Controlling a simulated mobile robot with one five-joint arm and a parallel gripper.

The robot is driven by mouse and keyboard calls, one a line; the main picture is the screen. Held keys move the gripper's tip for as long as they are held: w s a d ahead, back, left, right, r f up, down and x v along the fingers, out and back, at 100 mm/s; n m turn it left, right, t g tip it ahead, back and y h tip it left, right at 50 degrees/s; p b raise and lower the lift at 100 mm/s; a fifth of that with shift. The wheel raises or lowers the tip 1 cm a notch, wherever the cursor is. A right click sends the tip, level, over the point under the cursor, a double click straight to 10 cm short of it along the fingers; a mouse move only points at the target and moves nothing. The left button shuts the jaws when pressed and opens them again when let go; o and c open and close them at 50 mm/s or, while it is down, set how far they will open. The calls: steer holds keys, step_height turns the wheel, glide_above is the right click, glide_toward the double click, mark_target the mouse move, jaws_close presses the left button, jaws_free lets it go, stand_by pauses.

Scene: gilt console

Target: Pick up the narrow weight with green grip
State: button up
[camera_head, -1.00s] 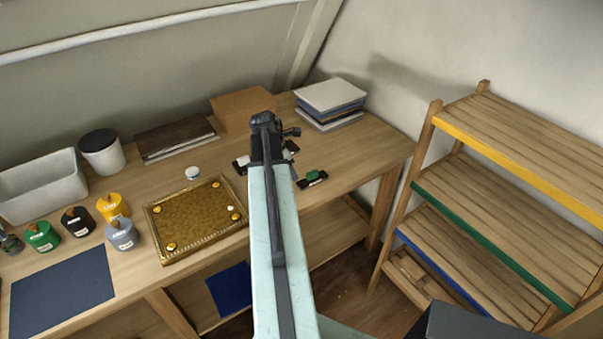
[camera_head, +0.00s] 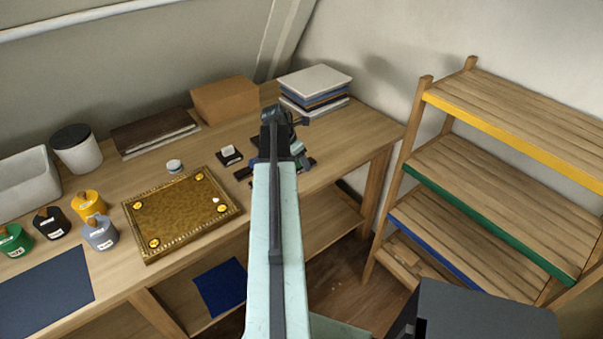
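A dark narrow weight (camera_head: 307,163) lies on the wooden table just right of my arm. It stands where the green-gripped weight showed earlier. My arm hides much of it, and its green grip is hard to make out now. My gripper (camera_head: 281,117) is dark and reaches out over the table at the far end of my pale arm, seen from behind. Its fingers cannot be made out clearly, so I cannot tell whether it is open or whether it touches anything. A black weight with a white grip (camera_head: 230,154) stands left of my arm.
A gilt tray (camera_head: 180,215) lies left of my arm, with a small white-topped jar (camera_head: 174,166) behind it. A cardboard box (camera_head: 225,99) and a stack of books (camera_head: 315,80) stand at the back. A wooden shelf unit (camera_head: 500,165) is at right.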

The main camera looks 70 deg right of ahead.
steer(key=shift+s+d+f, duration=0.1)
steer(key=shift+d+f, duration=0.05)
steer(key=shift+f, duration=0.55)
steer(key=shift+r, duration=0.2)
jaws_close()
steer(key=shift+r, duration=0.1)
